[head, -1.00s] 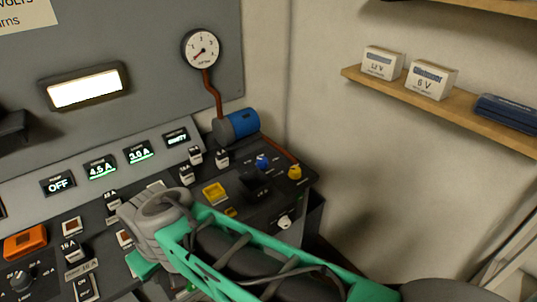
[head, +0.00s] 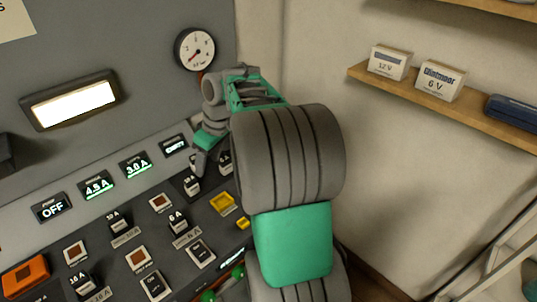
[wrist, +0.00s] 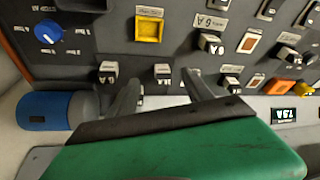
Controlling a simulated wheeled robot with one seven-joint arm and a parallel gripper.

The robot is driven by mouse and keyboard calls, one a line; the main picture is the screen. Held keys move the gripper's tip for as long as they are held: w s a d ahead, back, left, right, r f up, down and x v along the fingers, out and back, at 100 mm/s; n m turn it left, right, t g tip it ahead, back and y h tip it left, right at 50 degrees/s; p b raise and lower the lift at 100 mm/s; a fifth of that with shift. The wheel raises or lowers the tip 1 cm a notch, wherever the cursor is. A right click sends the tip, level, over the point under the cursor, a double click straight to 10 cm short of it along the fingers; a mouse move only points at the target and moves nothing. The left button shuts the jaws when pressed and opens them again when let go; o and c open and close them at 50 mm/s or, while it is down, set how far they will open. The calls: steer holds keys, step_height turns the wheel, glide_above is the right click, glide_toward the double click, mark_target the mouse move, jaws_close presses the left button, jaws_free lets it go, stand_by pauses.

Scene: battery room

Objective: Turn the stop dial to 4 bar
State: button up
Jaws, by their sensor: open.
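A blue dial (wrist: 47,32) with a white mark and a printed ring of numbers is at the upper left of the wrist view. I take it for the stop dial; its setting is too small to read surely. My arm hides it in the head view. My gripper (wrist: 160,80) is open and empty, its fingers either side of a small black-and-white switch (wrist: 163,72), contact unclear. The dial lies apart from the fingers. In the head view my gripper (head: 198,163) is over the panel's back right. The round gauge (head: 195,48) on the wall has a red needle.
A blue cylinder (wrist: 45,110) stands near the fingers in the wrist view. A yellow square button (wrist: 148,28) and several switches crowd the panel. The display (head: 52,208) reads OFF. A shelf (head: 450,100) with boxes is on the right wall.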

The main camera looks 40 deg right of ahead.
steer(key=s+d+f+n+y+p, duration=0.1)
steer(key=d+f+n, duration=0.15)
steer(key=d, duration=0.95)
steer(key=s+d+f+n+p, duration=0.15)
steer(key=d+f, duration=0.25)
steer(key=d, duration=0.9)
steer(key=x, duration=0.7)
steer(key=shift+w+a+f, duration=0.2)
steer(key=shift+w+f, duration=0.05)
steer(key=shift+f, duration=0.3)
steer(key=shift+c, duration=0.3)
jaws_close()
